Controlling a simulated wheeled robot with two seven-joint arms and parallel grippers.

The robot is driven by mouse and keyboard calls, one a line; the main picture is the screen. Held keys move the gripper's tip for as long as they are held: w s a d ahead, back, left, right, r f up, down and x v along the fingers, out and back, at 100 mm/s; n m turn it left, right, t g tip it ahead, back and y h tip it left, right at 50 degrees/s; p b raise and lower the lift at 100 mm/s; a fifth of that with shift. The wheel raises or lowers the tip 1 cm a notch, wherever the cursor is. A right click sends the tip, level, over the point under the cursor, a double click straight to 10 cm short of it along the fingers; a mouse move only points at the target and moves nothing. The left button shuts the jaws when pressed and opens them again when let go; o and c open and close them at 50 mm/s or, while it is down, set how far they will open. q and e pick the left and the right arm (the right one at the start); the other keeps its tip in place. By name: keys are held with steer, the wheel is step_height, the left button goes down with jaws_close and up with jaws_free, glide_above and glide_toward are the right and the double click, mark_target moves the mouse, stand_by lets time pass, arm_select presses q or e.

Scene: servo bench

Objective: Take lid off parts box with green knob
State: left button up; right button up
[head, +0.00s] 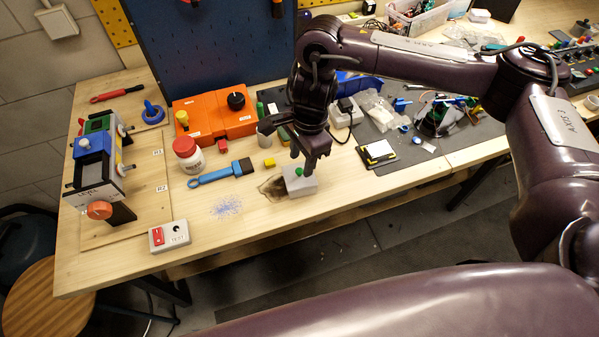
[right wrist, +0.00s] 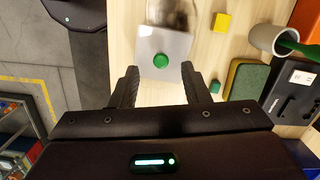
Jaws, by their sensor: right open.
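The parts box is a small grey box (head: 300,186) near the front edge of the bench, with a green knob (head: 298,171) on its lid. In the right wrist view the pale lid (right wrist: 150,42) shows from above with the round green knob (right wrist: 160,61) on it. My right gripper (head: 313,166) is just over the box, pointing down. In the right wrist view its two fingers (right wrist: 160,82) are spread apart, with the knob ahead between their lines and nothing held. Whether a finger touches the lid cannot be told. My left gripper is not in view.
A switch box (head: 169,236) sits front left. Bare wood lies between them.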

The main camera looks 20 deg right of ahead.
mark_target(300, 170)
steer(key=shift+a+f, duration=0.2)
steer(key=shift+f, duration=1.4)
jaws_close()
